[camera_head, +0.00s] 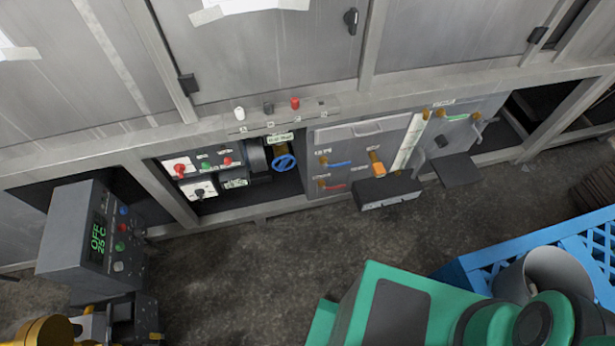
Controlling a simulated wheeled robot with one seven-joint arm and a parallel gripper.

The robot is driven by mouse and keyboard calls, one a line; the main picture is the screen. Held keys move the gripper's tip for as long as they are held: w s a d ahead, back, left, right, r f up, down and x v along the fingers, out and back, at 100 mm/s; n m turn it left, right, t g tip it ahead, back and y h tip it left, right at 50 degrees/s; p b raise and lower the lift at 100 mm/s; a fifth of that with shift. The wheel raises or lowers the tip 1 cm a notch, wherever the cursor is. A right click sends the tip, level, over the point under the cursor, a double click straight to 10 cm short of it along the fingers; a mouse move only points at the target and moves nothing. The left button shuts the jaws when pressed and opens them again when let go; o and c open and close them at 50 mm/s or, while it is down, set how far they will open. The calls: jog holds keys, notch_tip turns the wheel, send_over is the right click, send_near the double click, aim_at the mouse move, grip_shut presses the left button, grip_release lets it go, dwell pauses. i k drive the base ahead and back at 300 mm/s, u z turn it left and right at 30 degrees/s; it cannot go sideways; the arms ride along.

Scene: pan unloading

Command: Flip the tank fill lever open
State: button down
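A grey valve panel (348,135) sits low in the machine front, near the middle of the view. On it are a blue lever (340,163) and, below it, a red lever (334,185), both lying roughly horizontal from brass-coloured fittings. An orange handle (377,168) is to their right. A green lever (457,117) is on the panel's right part. The labels beside them are too small to read surely, so I cannot tell which is the tank fill lever. My gripper is not in view; my green and black arm fills the lower right.
A blue valve wheel (285,163) and a switch panel (203,168) are left of the levers. A dark box (388,190) juts out below them. A grey control unit (77,230) stands at left, a blue crate (545,240) at right. The dark floor between is clear.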

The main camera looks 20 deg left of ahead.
aim_at(325, 167)
jog(key=u, duration=0.6)
jog(key=k, duration=2)
jog(key=u, duration=0.45)
jog(key=i, duration=1.65)
